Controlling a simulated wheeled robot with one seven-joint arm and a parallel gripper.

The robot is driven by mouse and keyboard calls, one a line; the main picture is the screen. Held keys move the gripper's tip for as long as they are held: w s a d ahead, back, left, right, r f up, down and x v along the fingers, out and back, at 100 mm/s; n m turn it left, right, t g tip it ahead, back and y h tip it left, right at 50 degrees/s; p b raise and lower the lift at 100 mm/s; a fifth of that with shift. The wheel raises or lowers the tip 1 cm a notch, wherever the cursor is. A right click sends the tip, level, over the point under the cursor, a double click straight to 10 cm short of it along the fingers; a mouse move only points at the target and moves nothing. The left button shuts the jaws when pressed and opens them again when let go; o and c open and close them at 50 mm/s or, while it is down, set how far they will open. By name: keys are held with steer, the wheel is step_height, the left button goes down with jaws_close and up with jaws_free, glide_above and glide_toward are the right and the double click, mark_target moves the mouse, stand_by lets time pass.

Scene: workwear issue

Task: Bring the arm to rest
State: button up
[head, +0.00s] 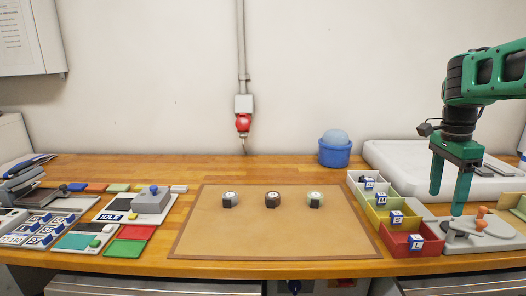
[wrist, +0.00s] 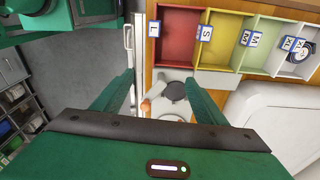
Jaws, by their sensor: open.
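My gripper (head: 453,186) is open and empty in the head view. It hangs pointing down at the right end of the table, above a grey device with an orange-knobbed lever (head: 480,224). In the wrist view my gripper (wrist: 165,90) has its green fingers wide apart, with nothing between them but the device below. My green arm (head: 490,75) reaches in from the right edge. I cannot tell the exact height of the fingertips above the device.
Labelled bins, the red one (head: 408,243) nearest, stand left of my gripper. A white slab (head: 400,158) lies behind. A brown mat (head: 275,235) holds three small round items. A blue tub (head: 335,153) stands at the back. Trays and a press-like box (head: 152,200) fill the left.

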steer(key=s+a+f+n, duration=0.1)
steer(key=s+f+n, duration=0.2)
steer(key=s, duration=0.6)
steer(key=s+a+f+n+y, duration=0.1)
steer(key=s+f+n, duration=0.3)
steer(key=s, duration=0.4)
steer(key=s+a+f+n, duration=0.2)
steer(key=s+f+n, duration=0.2)
steer(key=s, duration=0.5)
steer(key=shift+s+a+f+n, duration=0.2)
steer(key=shift+s+n, duration=0.1)
steer(key=shift+n, duration=0.5)
